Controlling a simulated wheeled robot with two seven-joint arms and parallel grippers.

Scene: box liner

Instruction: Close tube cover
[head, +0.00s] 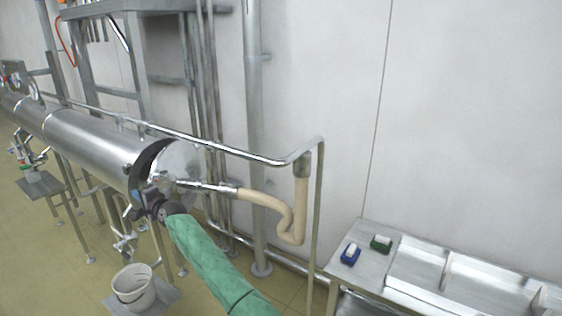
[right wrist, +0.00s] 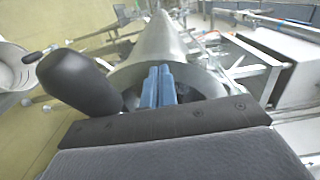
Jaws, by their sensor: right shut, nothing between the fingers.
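A long horizontal steel tube (head: 85,133) runs from the left to the middle of the head view. Its round cover (head: 182,158) is at the near right end, with a pipe and hose joined to it. A dark crescent shows between cover and tube, so the cover looks ajar; I cannot tell how wide the gap is. My right gripper (head: 143,203) is at the lower edge of this end, its fingertips hard to make out. In the right wrist view its blue fingers (right wrist: 157,87) are together and empty, in front of the tube end (right wrist: 160,48).
A beige hose (head: 268,203) hangs from a steel rail (head: 225,146) right of the cover. A white bucket (head: 133,288) stands below the tube end. A steel table (head: 360,264) with two small brushes or blocks is at lower right.

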